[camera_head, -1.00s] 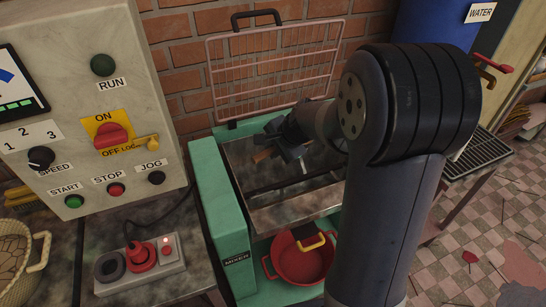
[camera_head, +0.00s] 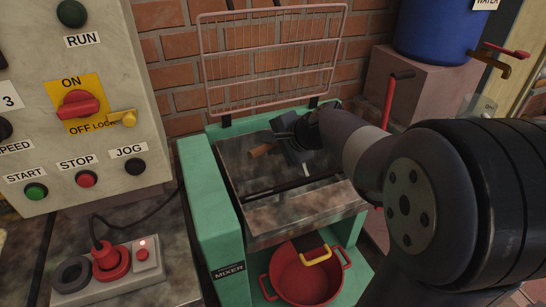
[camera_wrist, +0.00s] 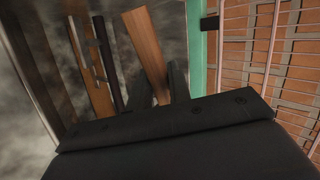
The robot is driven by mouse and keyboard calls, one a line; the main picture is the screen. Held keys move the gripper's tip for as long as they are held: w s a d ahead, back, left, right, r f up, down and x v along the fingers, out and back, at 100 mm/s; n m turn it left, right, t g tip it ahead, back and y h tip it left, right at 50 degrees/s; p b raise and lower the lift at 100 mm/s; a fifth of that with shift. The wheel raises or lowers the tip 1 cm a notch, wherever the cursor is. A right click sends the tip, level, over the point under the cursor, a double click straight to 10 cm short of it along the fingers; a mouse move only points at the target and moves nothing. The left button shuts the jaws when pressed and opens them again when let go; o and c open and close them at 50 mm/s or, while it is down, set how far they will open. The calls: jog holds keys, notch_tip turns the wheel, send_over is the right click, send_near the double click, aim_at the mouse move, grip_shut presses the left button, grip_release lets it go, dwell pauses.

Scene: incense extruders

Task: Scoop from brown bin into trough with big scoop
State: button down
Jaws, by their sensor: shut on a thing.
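The trough (camera_head: 292,216) is the dull metal basin of the green mixer, in the middle of the head view. My gripper (camera_head: 284,146) is over the back part of the trough, low and tilted. It is shut on a wooden handle, which I take for the big scoop (camera_head: 261,151), jutting out to the left. In the wrist view the scoop's handle (camera_wrist: 146,45) shows between the dark fingers (camera_wrist: 160,92). The scoop's bowl is hidden, so I cannot tell what is in it. I see no brown bin.
A pink wire guard (camera_head: 270,60) stands raised behind the trough. A dark bar (camera_head: 290,187) crosses the trough. A red pot (camera_head: 305,281) sits below it. The control panel (camera_head: 85,120) is close on the left. A blue water barrel (camera_head: 436,28) stands back right.

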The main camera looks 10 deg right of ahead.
jog(key=shift+s+d+f+m+t+y+b, duration=0.25)
jog(key=shift+t+b, duration=0.35)
jog(key=shift+b, duration=2)
jog(key=shift+w+a+f+n+t+y+b, duration=0.15)
jog(key=shift+t+y+b, duration=0.35)
jog(key=shift+b, duration=2.1)
jog(key=shift+s+f+m+t+y+b, duration=0.15)
jog(key=shift+t+b, duration=0.55)
jog(key=shift+b, duration=1.9)
jog(key=t+y+b, duration=0.1)
jog(key=t+b, duration=0.2)
jog(key=b, duration=0.9)
jog(key=shift+s+f+m, duration=0.1)
jog(key=shift+m, duration=0.25)
jog(key=shift+s+r+m+t+y+b, duration=0.15)
jog(key=shift+t+y+b, duration=0.15)
jog(key=shift+t, duration=0.25)
jog(key=shift+r+m+t+y+b, duration=0.15)
jog(key=shift+t+y, duration=0.15)
jog(key=shift+t, duration=0.25)
jog(key=shift+d+t, duration=0.15)
jog(key=shift+t, duration=0.25)
